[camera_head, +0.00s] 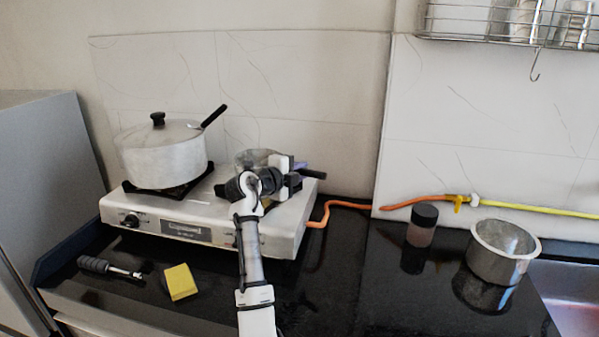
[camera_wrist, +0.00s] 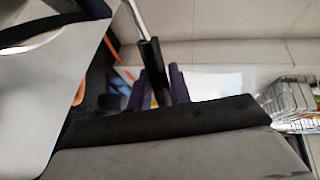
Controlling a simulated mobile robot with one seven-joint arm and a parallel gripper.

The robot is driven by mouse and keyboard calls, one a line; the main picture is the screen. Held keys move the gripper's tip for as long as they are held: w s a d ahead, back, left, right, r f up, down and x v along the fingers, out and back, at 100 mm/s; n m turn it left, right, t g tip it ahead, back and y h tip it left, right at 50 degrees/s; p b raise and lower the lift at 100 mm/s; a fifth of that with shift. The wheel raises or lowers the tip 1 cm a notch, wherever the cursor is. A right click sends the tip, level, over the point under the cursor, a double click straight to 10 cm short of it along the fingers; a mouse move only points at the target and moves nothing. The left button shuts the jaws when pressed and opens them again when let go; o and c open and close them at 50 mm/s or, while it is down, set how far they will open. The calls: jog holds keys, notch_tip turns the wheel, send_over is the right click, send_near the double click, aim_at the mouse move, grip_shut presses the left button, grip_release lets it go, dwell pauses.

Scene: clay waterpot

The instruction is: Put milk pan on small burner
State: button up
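A small grey metal pan, seemingly the milk pan (camera_head: 252,157), shows behind my gripper at the right end of the stove, over the small burner's place. My gripper and arm hide much of it and nearly all of that burner, so I cannot tell whether it rests there. Its black handle (camera_head: 313,173) sticks out to the right. My gripper (camera_head: 290,172) is at this handle. In the wrist view, the purple fingers of my gripper (camera_wrist: 160,88) lie on either side of the black handle (camera_wrist: 152,62) and look closed on it.
A large lidded pot (camera_head: 163,160) stands on the left burner of the white stove (camera_head: 145,214). A yellow sponge (camera_head: 180,282) and a dark-handled tool (camera_head: 108,267) lie in front. An orange hose (camera_head: 330,208), a jar (camera_head: 422,225) and a steel pot (camera_head: 500,255) are to the right.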

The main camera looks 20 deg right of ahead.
jog(key=o, duration=0.4)
jog(key=shift+r, duration=0.1)
jog(key=shift+r, duration=0.1)
jog(key=shift+b+v, duration=2.2)
jog(key=shift+v, duration=3.85)
